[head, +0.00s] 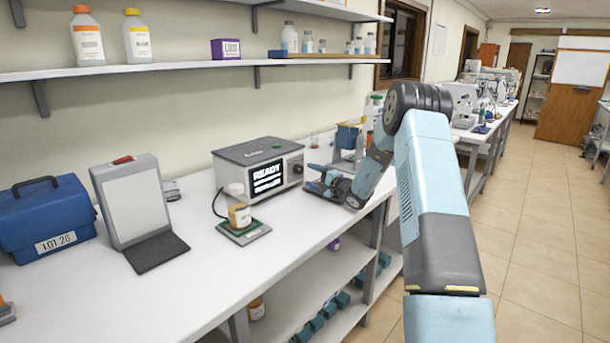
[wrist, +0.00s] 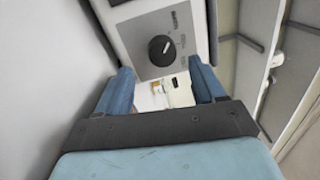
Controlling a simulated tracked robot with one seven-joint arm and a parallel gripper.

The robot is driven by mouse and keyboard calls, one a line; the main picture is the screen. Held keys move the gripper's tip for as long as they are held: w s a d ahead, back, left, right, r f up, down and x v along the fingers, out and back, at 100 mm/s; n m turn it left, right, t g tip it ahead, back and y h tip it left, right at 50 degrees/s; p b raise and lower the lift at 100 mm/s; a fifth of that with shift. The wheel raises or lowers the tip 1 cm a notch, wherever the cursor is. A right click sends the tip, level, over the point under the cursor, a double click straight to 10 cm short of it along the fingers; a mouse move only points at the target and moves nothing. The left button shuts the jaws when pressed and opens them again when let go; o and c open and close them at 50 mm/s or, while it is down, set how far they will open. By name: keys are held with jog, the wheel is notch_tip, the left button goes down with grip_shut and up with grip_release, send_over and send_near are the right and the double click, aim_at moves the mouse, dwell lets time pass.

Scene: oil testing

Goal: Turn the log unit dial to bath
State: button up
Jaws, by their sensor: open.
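My gripper (head: 312,180) is at the right side of the unit. In the wrist view my gripper (wrist: 165,85) is open, its blue fingers apart on either side below the dial. Nothing is between them, and they appear clear of the dial.
A sample jar (head: 239,216) stands on a green-topped plate (head: 243,232) in front of the unit. A tilted white board (head: 128,200) and a blue case (head: 42,217) stand to the left. A shelf (head: 200,68) with bottles runs above.

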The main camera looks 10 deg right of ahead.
jog(key=v, duration=0.8)
jog(key=shift+s+d+f, duration=0.1)
jog(key=shift+s+d, duration=0.05)
jog(key=shift+s, duration=0.1)
jog(key=shift+s+a+r, duration=0.1)
jog(key=shift+a+r, duration=0.2)
jog(key=s+a+r+n+g+y, duration=0.2)
jog(key=s+a+r+n+g, duration=0.55)
jog(key=s+a+r, duration=0.65)
jog(key=s+a+r+n+g+h, duration=0.1)
jog(key=s+g+h, duration=0.1)
jog(key=s, duration=0.6)
jog(key=s+a+r+n+g+h, duration=0.1)
jog(key=s+r+g+h, duration=0.1)
jog(key=s, duration=0.6)
jog(key=s+d+r+n+t+h, duration=0.1)
jog(key=s+d+h, duration=0.3)
jog(key=s, duration=0.7)
jog(key=s+d+r+n+t+h, duration=0.1)
jog(key=s+d+h, duration=0.4)
jog(key=s, duration=0.6)
jog(key=shift+s+r, duration=0.2)
jog(key=shift+s, duration=0.05)
